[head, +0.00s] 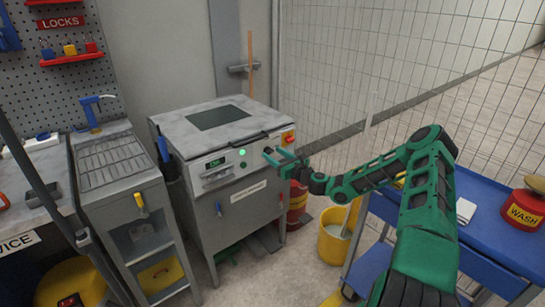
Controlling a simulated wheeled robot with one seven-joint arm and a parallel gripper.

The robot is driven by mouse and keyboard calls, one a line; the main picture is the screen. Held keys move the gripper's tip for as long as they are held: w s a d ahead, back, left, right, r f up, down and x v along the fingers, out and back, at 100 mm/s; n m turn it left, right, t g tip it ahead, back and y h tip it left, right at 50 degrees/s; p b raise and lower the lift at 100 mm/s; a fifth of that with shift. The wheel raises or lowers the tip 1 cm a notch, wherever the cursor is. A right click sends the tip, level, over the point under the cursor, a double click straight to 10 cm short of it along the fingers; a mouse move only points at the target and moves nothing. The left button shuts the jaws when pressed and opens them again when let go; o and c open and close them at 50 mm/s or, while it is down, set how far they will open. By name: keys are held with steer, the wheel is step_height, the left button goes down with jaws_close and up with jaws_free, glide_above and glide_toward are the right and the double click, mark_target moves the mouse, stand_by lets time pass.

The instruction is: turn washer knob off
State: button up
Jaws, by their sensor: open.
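The grey machine (230,182), with a dark window in its top, stands in the middle of the head view. Its sloped front panel has a small lit display, a green light (242,152) and a small dark round control (243,165). A red knob on a yellow plate (288,139) sits at the panel's right end. Which control is the washer knob I cannot tell for certain. My green and black gripper (268,154) is open at the panel's right part, just below and left of the red knob. It hides part of the panel. Contact cannot be made out.
A grey sink unit with a blue tap (93,112) stands left of the machine. A yellow bucket (332,242) and a blue cart (480,225) carrying a red WASH can (524,209) are at right. A wire mesh fence (390,85) runs behind. Floor shows before the machine.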

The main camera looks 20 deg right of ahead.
steer(key=shift+w, duration=0.3)
steer(key=c, duration=1.1)
